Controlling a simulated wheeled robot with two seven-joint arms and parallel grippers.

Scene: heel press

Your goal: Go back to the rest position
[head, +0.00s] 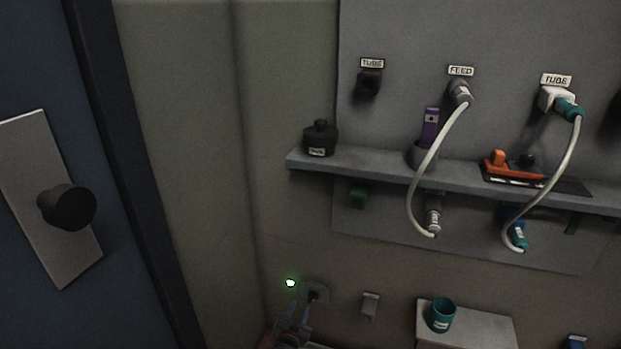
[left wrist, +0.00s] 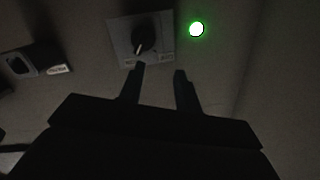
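My left gripper (head: 299,312) is low in the head view, in front of the wall. In the left wrist view its two fingers (left wrist: 160,72) stand apart with nothing between them. A dark knob (left wrist: 144,40) on a grey plate (left wrist: 170,26) lies just beyond the fingertips; the left fingertip comes close to it, and I cannot tell if they touch. The knob (head: 314,295) also shows in the head view, just right of the gripper. A lit green lamp (head: 290,283) is beside it. My right gripper is in neither view.
A shelf (head: 390,175) holds a black bottle (head: 321,139) and other items. Two pale hoses (head: 425,170) hang from wall sockets. A teal cup (head: 440,315) stands on a ledge (head: 485,328) at lower right. A blue door with a black knob (head: 67,206) is at left.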

